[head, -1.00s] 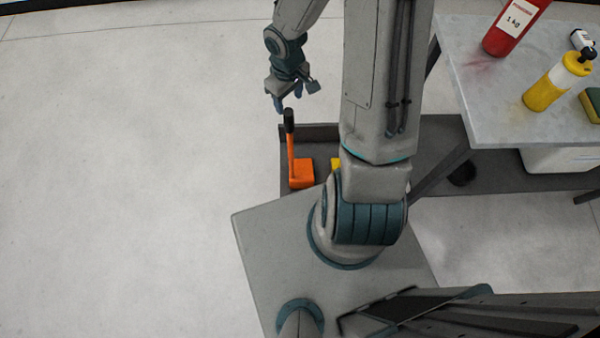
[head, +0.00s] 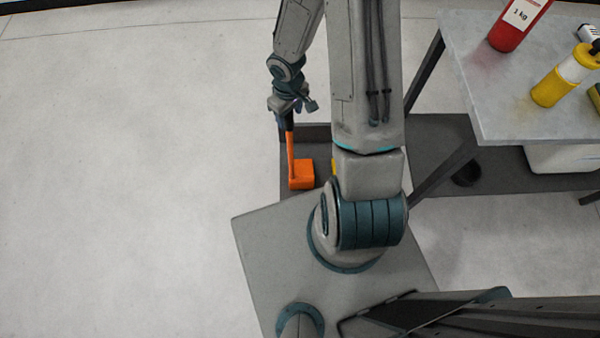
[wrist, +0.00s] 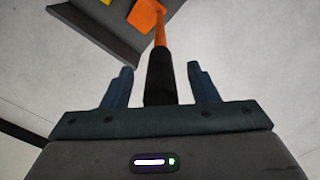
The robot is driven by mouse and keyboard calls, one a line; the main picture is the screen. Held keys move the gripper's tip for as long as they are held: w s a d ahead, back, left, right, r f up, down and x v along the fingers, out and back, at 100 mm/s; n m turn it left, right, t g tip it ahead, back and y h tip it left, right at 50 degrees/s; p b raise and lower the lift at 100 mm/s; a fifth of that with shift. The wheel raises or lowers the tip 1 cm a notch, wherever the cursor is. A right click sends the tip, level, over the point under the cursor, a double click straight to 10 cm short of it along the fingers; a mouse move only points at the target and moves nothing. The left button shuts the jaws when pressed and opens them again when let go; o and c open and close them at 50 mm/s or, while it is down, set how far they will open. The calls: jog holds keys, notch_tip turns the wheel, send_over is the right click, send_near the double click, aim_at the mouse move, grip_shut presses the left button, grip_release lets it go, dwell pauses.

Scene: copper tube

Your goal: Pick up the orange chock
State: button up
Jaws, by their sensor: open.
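The orange chock (head: 301,174) is a block with an upright orange handle ending in a black grip. It sits at the left end of the low dark shelf in the head view. My gripper (head: 286,117) is at the top of the handle, over the black grip. In the wrist view, the black grip (wrist: 161,78) stands between the two blue fingers of my gripper (wrist: 160,86), with gaps on both sides. The fingers are open. The orange block also shows at the top of the wrist view, cut by the frame edge.
A grey table (head: 490,90) at the right holds a red cylinder (head: 518,24) and a yellow bottle (head: 560,82). The dark shelf (head: 440,140) runs beneath it. A small yellow thing (wrist: 193,22) is near the chock. Open floor lies to the left.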

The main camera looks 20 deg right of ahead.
grip_shut()
jog(key=shift+w+r, duration=0.1)
dwell(1.2)
